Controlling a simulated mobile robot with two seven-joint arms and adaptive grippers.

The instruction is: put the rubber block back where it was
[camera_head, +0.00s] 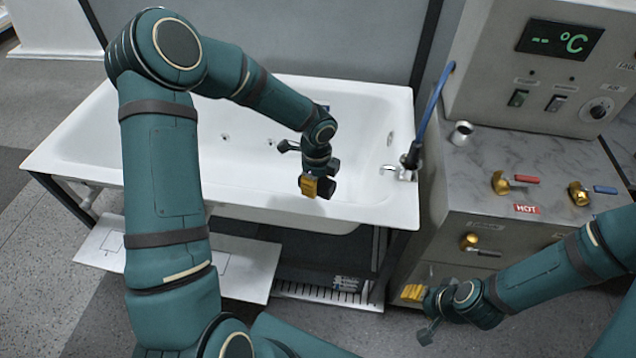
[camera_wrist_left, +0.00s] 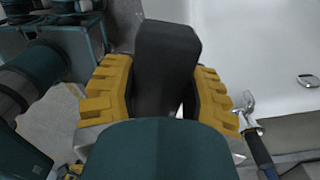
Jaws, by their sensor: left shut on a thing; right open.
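The rubber block is a dark, nearly black block (camera_wrist_left: 165,65), held between the yellow finger pads of my left gripper (camera_wrist_left: 160,95). In the head view, the left gripper (camera_head: 316,186) is over the near rim side of the white bathtub (camera_head: 130,140), with the dark block (camera_head: 327,187) at its fingers. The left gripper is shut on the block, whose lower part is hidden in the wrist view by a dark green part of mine. My right gripper (camera_head: 412,293) is open at the front of the metal cabinet (camera_head: 440,225), low down; I see nothing between its fingers.
A tap (camera_head: 397,172) and a blue hose (camera_head: 437,100) are at the tub's right end. The cabinet carries a control panel with a display (camera_head: 560,39) and brass valves (camera_head: 503,183). A white outlined board (camera_head: 240,272) and a grate (camera_head: 325,294) lie below the tub.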

